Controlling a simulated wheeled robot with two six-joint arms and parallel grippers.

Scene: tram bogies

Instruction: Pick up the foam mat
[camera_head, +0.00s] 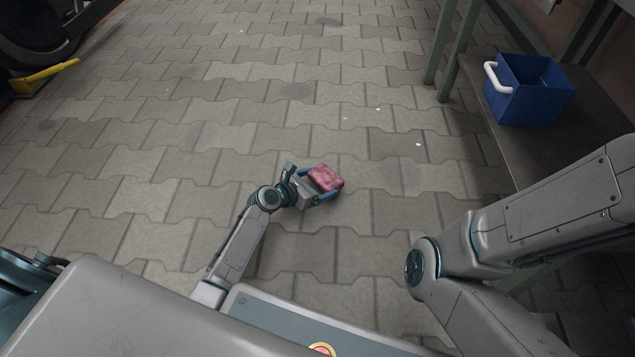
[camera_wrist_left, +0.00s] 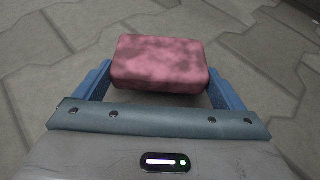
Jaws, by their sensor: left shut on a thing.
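The foam mat (camera_head: 325,177) is a small pink-red block with darker blotches. My left gripper (camera_head: 322,182) is shut on it, with one blue finger on each side, low over the paved floor in the middle of the head view. In the left wrist view the mat (camera_wrist_left: 160,64) sits between the blue fingertips (camera_wrist_left: 160,82), its front face toward the camera. I cannot tell whether the mat touches the floor. My right arm shows at the right of the head view, but its gripper is out of frame.
A blue crate (camera_head: 530,95) with a white handle stands on a low shelf (camera_head: 482,82) at the right, between green posts (camera_head: 452,50). A yellow piece (camera_head: 42,77) lies by a dark wheel (camera_head: 45,30) at the upper left. The paved floor (camera_head: 250,95) between is clear.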

